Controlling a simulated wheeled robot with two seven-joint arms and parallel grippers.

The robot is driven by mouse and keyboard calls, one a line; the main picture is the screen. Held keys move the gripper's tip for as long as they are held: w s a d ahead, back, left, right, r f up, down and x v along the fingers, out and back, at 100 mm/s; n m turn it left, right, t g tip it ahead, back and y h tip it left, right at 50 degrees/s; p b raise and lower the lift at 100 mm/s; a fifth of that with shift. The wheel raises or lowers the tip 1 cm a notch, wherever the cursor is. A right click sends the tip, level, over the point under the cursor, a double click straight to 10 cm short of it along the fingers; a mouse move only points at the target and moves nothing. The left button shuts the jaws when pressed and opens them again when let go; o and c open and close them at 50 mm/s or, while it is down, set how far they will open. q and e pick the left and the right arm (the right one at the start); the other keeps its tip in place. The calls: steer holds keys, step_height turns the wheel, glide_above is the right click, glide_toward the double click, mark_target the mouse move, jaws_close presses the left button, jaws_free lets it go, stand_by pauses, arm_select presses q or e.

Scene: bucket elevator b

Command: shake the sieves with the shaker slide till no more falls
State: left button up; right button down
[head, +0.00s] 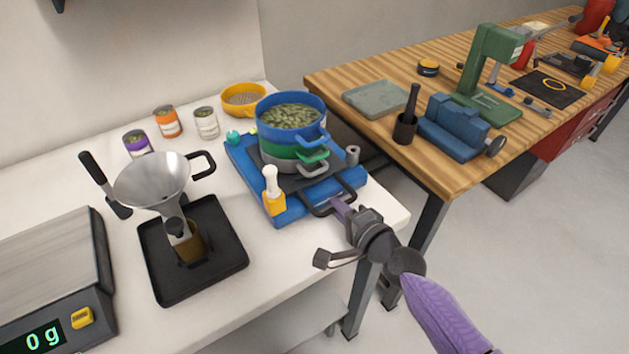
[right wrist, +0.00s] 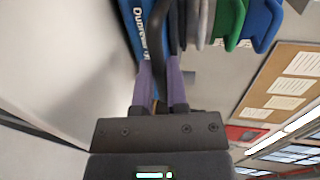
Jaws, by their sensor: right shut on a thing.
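The stacked sieves stand on the shaker: a blue sieve (head: 290,120) on top holds greenish pieces, with a green sieve (head: 290,152) and a grey one (head: 308,170) below. The shaker has a blue base (head: 290,214) and a dark slide with a black handle (head: 333,197) at its front. My right gripper (head: 345,208) is shut on this handle. In the right wrist view the purple fingers (right wrist: 160,85) close around the black handle (right wrist: 157,45), and the sieve handles show at the top. What lies inside the lower sieves is hidden. My left gripper is not in view.
A funnel (head: 153,182) stands over a jar in a black tray (head: 165,283). A scale (head: 60,275) reads 0 g at the left. Cans (head: 167,122) and a yellow sieve (head: 243,98) stand behind. A wooden bench (head: 380,72) with tools is at the right.

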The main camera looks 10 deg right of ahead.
steer(key=shift+r+x, duration=0.25)
steer(key=shift+x, duration=0.9)
steer(key=shift+f+v, duration=0.25)
steer(key=shift+v, duration=0.85)
steer(key=shift+f+v, duration=0.2)
steer(key=shift+v, duration=0.9)
steer(key=shift+s, duration=0.1)
steer(key=shift+r+x, duration=0.25)
steer(key=shift+x, duration=0.85)
steer(key=shift+r+x, duration=0.2)
steer(key=shift+x, duration=0.95)
jaws_free()
